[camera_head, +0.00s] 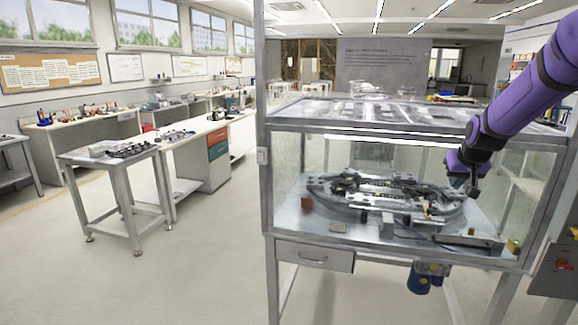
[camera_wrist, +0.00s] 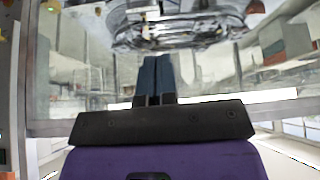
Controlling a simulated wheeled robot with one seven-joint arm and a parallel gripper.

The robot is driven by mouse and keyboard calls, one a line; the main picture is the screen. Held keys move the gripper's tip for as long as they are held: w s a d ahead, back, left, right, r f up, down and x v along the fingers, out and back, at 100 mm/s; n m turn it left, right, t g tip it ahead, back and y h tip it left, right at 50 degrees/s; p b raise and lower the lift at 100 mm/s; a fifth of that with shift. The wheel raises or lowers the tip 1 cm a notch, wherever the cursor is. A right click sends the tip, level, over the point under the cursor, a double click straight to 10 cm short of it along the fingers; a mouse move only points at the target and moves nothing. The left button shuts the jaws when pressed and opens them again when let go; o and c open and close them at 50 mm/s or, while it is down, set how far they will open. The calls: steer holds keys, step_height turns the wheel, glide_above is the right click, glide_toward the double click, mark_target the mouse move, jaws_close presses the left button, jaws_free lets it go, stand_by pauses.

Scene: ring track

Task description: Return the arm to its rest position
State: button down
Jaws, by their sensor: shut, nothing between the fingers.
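My purple arm comes in from the upper right in the head view. My gripper (camera_head: 473,188) hangs at its lower end, in front of the right part of the glass-walled case. In the wrist view the two dark blue fingers of my gripper (camera_wrist: 155,75) lie side by side with no clear gap, shut and empty. The ring track (camera_head: 385,192) is a round metal assembly inside the case, left of my gripper. It also shows in the wrist view (camera_wrist: 175,28), beyond the fingertips. I cannot tell how far my gripper is from the glass.
The case (camera_head: 268,200) has a metal frame, a cluttered top and a drawer (camera_head: 314,257) below. A blue motor-like part (camera_head: 419,280) hangs under it. A small metal table (camera_head: 108,158) with parts stands at left. Open floor lies between the table and the case.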

steer(key=s+a+r+n, duration=0.1)
steer(key=s+a+r, duration=0.45)
steer(key=s, duration=0.35)
steer(key=s+a+r, duration=0.5)
steer(key=s+r, duration=0.1)
steer(key=s, duration=0.3)
steer(key=s+a, duration=0.2)
steer(key=s, duration=0.9)
steer(key=s+a+f+n+g+y, duration=0.1)
steer(key=s+a, duration=0.2)
steer(key=s, duration=0.8)
